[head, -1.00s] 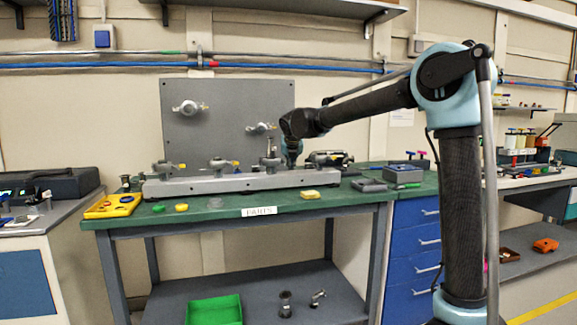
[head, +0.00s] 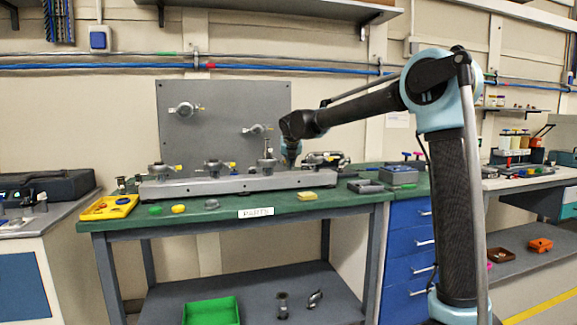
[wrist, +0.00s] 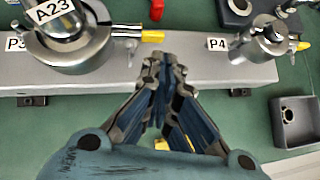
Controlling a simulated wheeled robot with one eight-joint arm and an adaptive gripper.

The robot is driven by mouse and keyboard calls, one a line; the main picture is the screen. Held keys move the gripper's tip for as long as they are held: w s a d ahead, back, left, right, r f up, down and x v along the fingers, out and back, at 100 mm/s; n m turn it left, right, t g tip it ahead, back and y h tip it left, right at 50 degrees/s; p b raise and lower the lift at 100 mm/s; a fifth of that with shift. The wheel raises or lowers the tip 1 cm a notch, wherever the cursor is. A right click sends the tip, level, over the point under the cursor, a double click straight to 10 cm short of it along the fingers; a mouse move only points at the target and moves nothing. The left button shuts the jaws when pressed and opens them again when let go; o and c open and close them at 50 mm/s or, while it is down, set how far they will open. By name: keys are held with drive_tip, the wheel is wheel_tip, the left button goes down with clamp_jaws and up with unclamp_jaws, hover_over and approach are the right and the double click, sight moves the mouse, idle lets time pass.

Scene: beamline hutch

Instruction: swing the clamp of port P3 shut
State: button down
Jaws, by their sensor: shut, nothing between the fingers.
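Port P3 (wrist: 68,38) is at the upper left of the wrist view, a round metal fitting with a part tagged A23 (wrist: 52,10) on top. Its clamp has a yellow-tipped lever (wrist: 152,37) sticking out to the right; I cannot tell how far the clamp is closed. In the head view P3 (head: 268,161) stands on the grey rail (head: 215,186). My gripper (wrist: 163,62) is shut and empty, its fingertips just below the yellow tip in the wrist view, between P3 and P4. It also shows in the head view (head: 290,164), right of P3; contact with the lever is unclear.
Port P4 (wrist: 262,40), with its own yellow-tipped lever, is to the right. A grey open box (wrist: 297,122) lies at the wrist view's right edge. A grey panel (head: 225,110) stands behind.

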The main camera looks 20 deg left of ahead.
drive_tip(key=d+f+v, duration=0.1)
drive_tip(key=d+v, duration=0.2)
drive_tip(key=v, duration=0.8)
drive_tip(key=s+d+f+m+g+h, duration=0.1)
drive_tip(key=s+d+f+m, duration=0.5)
drive_tip(key=d, duration=0.5)
drive_tip(key=s+d+f+m+g+h, duration=0.1)
drive_tip(key=s+d+f+m, duration=0.25)
drive_tip(key=d+m, duration=0.55)
drive_tip(key=s+d+f+m+g+h, duration=0.1)
drive_tip(key=s+d+f+m, duration=0.35)
drive_tip(key=d, duration=0.85)
drive_tip(key=s+d+f+m+g, duration=0.1)
drive_tip(key=s+d+f+m, duration=0.5)
drive_tip(key=s+f+m, duration=0.4)
drive_tip(key=s+d+f+m+g, duration=0.2)
drive_tip(key=s+d+f+m, duration=0.4)
drive_tip(key=s+f+m, duration=0.4)
drive_tip(key=s, duration=0.3)
drive_tip(key=shift+s, duration=0.2)
